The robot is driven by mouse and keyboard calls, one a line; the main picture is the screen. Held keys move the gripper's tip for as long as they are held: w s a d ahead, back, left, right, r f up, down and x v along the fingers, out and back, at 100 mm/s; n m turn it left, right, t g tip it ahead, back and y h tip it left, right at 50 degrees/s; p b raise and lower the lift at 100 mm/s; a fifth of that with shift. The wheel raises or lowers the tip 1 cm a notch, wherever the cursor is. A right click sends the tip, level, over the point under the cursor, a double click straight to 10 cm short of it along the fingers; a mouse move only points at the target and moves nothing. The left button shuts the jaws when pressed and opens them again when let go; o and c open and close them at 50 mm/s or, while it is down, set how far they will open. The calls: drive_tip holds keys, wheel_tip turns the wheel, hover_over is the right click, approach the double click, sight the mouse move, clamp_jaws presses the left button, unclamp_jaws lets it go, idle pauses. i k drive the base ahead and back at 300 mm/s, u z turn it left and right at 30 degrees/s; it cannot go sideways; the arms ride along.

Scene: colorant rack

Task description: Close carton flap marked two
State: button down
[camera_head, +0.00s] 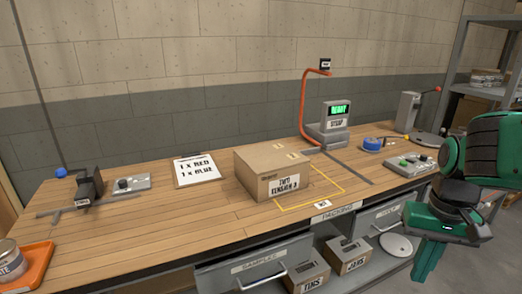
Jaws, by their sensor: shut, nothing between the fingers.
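A brown carton (262,181) stands on the wooden bench near its middle, partly inside a yellow outline. Its front label (284,184) reads "TWO" with a second line too small to read surely. Its top (270,157) looks flat, with small light marks; I cannot tell each flap apart. My gripper (430,270) is at the lower right, in front of the bench, below the green arm. It is shut and empty, well apart from the carton. The fingertips are not clearly visible.
A clipboard (196,170) lies left of the carton. A "READY" scale-like device (326,128) and an orange-red curved pipe (303,105) stand behind it. A blue-topped item (371,144) and a control box (409,164) are to the right.

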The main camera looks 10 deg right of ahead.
sight(261, 165)
drive_tip(key=u, duration=0.05)
drive_tip(key=i, duration=1)
drive_tip(key=z, duration=0.05)
